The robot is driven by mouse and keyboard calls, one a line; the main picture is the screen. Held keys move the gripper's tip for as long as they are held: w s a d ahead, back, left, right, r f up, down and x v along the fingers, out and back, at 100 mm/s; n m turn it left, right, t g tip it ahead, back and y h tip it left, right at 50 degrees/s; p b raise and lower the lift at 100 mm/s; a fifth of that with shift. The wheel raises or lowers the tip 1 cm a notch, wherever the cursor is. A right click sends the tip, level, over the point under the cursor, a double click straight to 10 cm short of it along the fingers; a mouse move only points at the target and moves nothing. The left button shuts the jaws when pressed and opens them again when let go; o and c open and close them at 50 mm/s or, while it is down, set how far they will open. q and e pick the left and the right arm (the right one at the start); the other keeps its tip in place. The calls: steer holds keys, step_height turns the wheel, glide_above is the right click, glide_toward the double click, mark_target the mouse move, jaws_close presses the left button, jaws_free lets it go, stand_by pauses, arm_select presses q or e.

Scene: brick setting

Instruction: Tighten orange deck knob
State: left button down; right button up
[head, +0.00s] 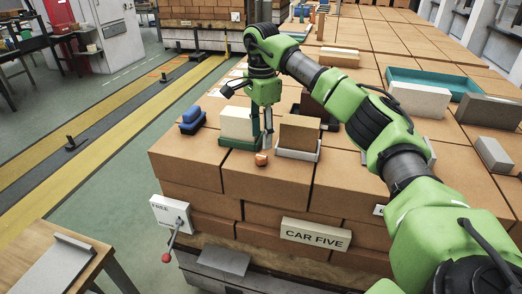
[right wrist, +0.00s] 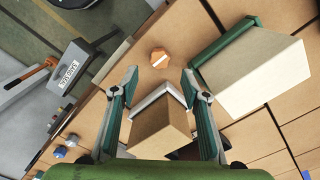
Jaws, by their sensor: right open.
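The orange deck knob (head: 261,159) sits low on the brown deck (head: 225,180), near its front edge, in the head view. In the right wrist view the knob (right wrist: 159,58) is a faceted orange piece with a pale bar across its top. My right gripper (head: 263,132) points down just behind the knob, between a cream block and a brown block. In the right wrist view my right gripper (right wrist: 160,73) has its fingers spread wide, with the knob visible between and just beyond the tips. It is not touching the knob. My left gripper is not in view.
The cream block (head: 236,122) on a green base and the brown block (head: 300,133) on a pale base stand close beside the fingers. Blue pieces (head: 192,117) lie to the left. A lever box (head: 171,214) and a "CAR FIVE" sign (head: 315,234) are on the front.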

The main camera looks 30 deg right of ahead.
mark_target(261, 156)
step_height(261, 156, down, 7)
steer(key=shift+r+p, duration=0.15)
steer(key=shift+p, duration=0.65)
steer(key=c, duration=1.1)
